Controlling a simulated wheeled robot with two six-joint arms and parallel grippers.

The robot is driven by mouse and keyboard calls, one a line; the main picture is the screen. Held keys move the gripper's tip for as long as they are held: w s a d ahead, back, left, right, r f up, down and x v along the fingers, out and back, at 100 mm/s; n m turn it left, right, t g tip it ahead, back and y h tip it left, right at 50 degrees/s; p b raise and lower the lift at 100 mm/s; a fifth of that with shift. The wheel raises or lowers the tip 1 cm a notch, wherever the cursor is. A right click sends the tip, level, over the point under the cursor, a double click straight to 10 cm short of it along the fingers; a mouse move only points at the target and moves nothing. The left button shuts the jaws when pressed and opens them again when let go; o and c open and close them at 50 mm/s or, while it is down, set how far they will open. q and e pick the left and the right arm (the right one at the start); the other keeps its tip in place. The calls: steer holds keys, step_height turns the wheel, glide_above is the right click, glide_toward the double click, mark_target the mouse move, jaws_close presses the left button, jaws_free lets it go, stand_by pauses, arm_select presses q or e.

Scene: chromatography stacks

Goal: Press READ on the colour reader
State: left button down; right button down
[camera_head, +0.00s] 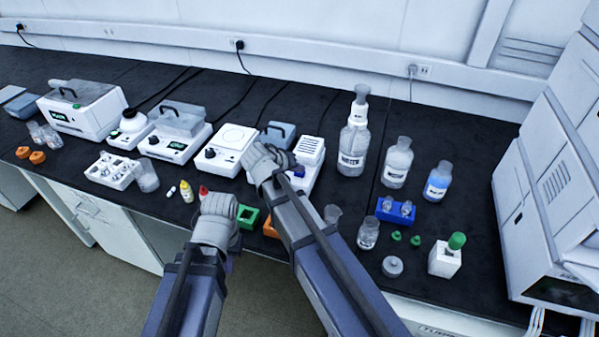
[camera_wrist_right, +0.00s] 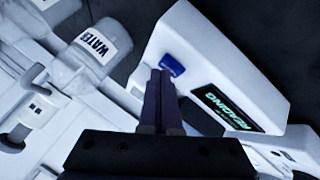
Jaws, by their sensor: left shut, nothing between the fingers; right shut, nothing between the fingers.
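The colour reader (camera_wrist_right: 215,60) is a white box in the right wrist view. Its dark display (camera_wrist_right: 228,108) shows green text "READING". A blue button (camera_wrist_right: 172,65) sits on its top face. My right gripper (camera_wrist_right: 160,76) is shut and empty, its fingertips right at the button's edge. I cannot tell whether they press on it. In the head view the reader (camera_head: 310,152) is partly hidden behind my right gripper (camera_head: 268,162). My left gripper (camera_head: 220,207) is shut and empty, over the bench's front edge, apart from the reader.
A bottle labelled WATER (camera_head: 353,140) stands right of the reader. White instruments (camera_head: 228,145) line the bench to its left. A blue rack (camera_head: 394,211), a green block (camera_head: 247,216) and small vials (camera_head: 187,190) stand near the front. A large white cabinet (camera_head: 530,210) closes the right side.

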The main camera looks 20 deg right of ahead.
mark_target(298, 175)
steer(key=shift+r, duration=0.1)
steer(key=shift+r+p, duration=0.75)
steer(key=shift+p, duration=0.1)
step_height(298, 175, up, 5)
steer(key=p, duration=0.5)
stand_by(0.6)
steer(key=s+a+f+n+g+y+p, duration=0.1)
steer(key=s+a+f+n+g+y, duration=0.1)
steer(key=s+a, duration=0.4)
steer(key=s+a+f+n+g+y+p, duration=0.1)
steer(key=s+a, duration=0.5)
steer(key=s, duration=1.1)
steer(key=f+n+g+y, duration=0.1)
steer(key=n+g+y, duration=0.1)
steer(key=y, duration=0.1)
steer(key=shift+a+g, duration=0.25)
steer(key=shift+g, duration=0.15)
